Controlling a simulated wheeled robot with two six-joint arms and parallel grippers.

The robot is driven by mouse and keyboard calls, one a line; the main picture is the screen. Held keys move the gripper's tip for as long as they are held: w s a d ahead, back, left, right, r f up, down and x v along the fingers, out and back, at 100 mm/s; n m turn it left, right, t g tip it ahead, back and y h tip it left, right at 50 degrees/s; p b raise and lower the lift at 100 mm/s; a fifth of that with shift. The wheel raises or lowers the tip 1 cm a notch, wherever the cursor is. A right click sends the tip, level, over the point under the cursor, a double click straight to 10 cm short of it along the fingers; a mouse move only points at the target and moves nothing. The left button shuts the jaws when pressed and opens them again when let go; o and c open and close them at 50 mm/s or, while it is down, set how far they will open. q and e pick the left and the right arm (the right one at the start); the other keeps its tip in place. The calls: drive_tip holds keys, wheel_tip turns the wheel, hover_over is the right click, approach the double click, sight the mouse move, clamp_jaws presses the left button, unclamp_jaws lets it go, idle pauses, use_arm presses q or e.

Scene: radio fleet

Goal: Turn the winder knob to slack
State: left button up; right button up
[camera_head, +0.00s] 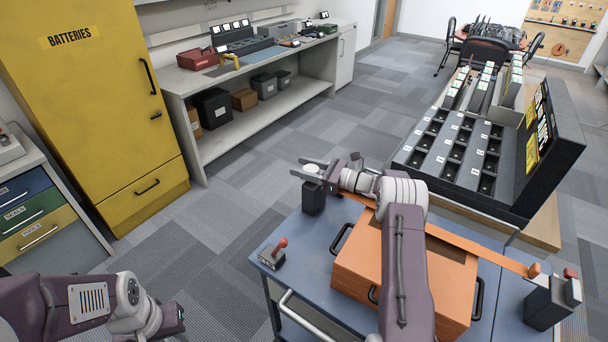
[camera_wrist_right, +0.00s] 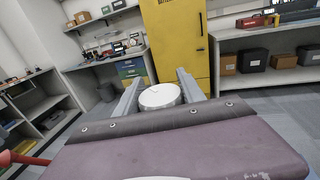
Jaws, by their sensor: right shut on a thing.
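The winder knob (camera_head: 312,169) is a white round disc on top of a dark upright post (camera_head: 313,198) at the far left corner of the blue cart. My right gripper (camera_head: 307,168) has its two fingers on either side of the knob and is shut on it. In the right wrist view the knob (camera_wrist_right: 160,97) sits between the two grey fingers. An orange strap (camera_head: 455,238) runs from near the post across an orange crate (camera_head: 360,262) to a dark block (camera_head: 545,303) at the right. My left gripper (camera_head: 176,322) hangs at the lower left, its fingers unclear.
A small box with a red-topped lever (camera_head: 271,257) stands on the blue cart top (camera_head: 315,235). A rack of black trays (camera_head: 450,150) stands behind the cart. A yellow cabinet (camera_head: 95,110) and a workbench (camera_head: 245,75) line the left side. Open carpet lies between.

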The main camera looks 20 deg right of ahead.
drive_tip(key=shift+s+a+n+g+y+b, duration=0.1)
drive_tip(key=shift+s+n+g+y+b, duration=0.05)
drive_tip(key=shift+n+g+y+b, duration=0.6)
drive_tip(key=o, duration=1.4)
drive_tip(key=shift+c, duration=0.2)
drive_tip(key=v, duration=0.9)
drive_tip(key=shift+r, duration=0.15)
